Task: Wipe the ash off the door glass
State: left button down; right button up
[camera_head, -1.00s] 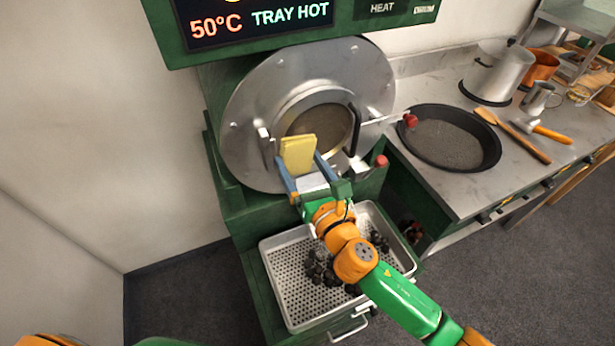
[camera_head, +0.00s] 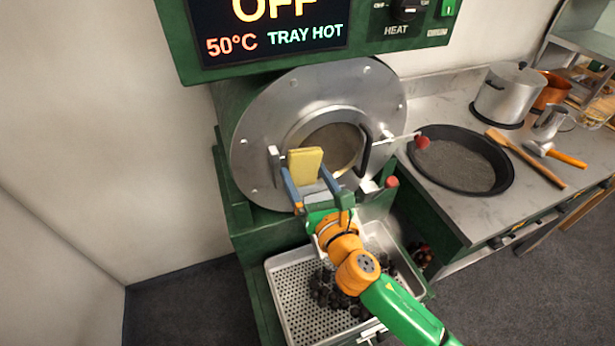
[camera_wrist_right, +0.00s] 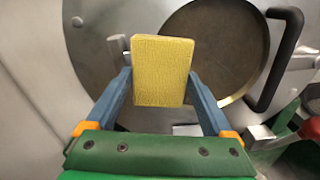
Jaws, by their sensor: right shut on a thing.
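The round door glass (camera_head: 336,146) sits in the middle of the grey metal roaster front and looks brownish and dull. It also shows in the right wrist view (camera_wrist_right: 225,45), partly hidden by the sponge. My right gripper (camera_head: 310,178) is shut on a yellow sponge (camera_head: 305,165) and holds it upright in front of the lower left of the door. In the right wrist view the sponge (camera_wrist_right: 162,70) sits between the two blue fingers and overlaps the left part of the glass. I cannot tell whether it touches the glass. My left gripper is not in view.
A black door handle (camera_head: 364,152) and a red-knobbed lever (camera_head: 422,142) stand right of the glass. A perforated tray (camera_head: 287,290) with dark chestnuts lies below. A black pan (camera_head: 462,188), a wooden spatula and pots stand on the counter at right.

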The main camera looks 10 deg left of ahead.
jog(key=shift+w+a, duration=0.15)
jog(key=shift+w, duration=0.1)
